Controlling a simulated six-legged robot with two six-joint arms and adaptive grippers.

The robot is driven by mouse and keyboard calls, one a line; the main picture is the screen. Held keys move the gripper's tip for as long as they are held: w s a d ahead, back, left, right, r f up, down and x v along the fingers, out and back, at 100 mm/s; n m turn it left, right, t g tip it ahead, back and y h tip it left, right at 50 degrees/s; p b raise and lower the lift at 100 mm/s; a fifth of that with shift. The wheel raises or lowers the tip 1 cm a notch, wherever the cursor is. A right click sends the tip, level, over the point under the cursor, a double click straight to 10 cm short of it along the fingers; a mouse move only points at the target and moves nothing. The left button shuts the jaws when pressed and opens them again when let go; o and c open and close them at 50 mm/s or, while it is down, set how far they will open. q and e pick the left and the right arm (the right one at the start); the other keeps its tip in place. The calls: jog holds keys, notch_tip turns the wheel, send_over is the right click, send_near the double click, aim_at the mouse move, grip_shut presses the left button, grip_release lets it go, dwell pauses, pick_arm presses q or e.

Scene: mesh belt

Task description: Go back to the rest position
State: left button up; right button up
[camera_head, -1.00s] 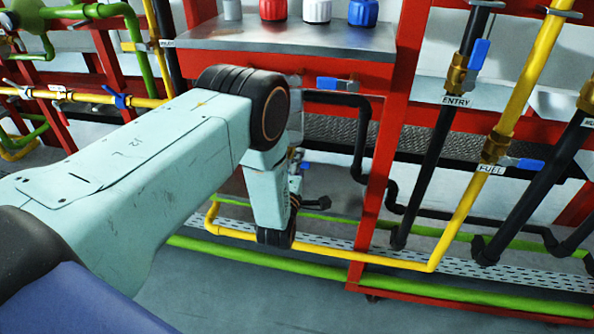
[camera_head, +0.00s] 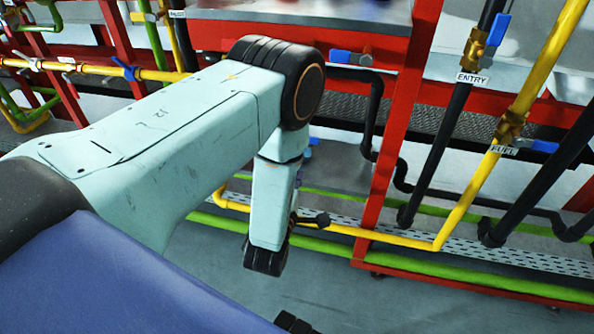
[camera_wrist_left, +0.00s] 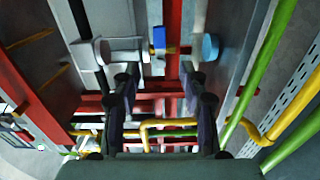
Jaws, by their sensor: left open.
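My left arm (camera_head: 165,130) comes in from the left and reaches towards the pipe rack. Its forearm (camera_head: 272,200) hangs down from a black elbow joint. The left gripper is mostly hidden behind the wrist in the head view; a small dark part shows beside it. In the wrist view the left gripper (camera_wrist_left: 160,82) has its two dark fingers apart, with nothing held between them.
A red frame (camera_head: 395,140) carries a grey worktop (camera_head: 300,32). A yellow pipe (camera_head: 515,125), a black ENTRY pipe (camera_head: 440,150) and a low green pipe (camera_head: 470,275) stand beyond the arm. Grey floor (camera_head: 350,305) is open in front.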

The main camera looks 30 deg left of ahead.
dwell(0.4)
pick_arm(q)
jog(key=s+d+f+m+g+h+p, duration=0.1)
jog(key=s+d+f+m+g+h, duration=0.15)
jog(key=s+f+m+g, duration=0.95)
jog(key=s+r+m+g+h+p, duration=0.1)
jog(key=s+r+m+g+p, duration=0.2)
jog(key=s, duration=1.8)
jog(key=m+g, duration=0.2)
jog(key=m, duration=0.3)
jog(key=shift+s+d+r+g+h, duration=0.2)
jog(key=shift+s+d+g+h, duration=0.1)
jog(key=shift+s+d+h, duration=0.1)
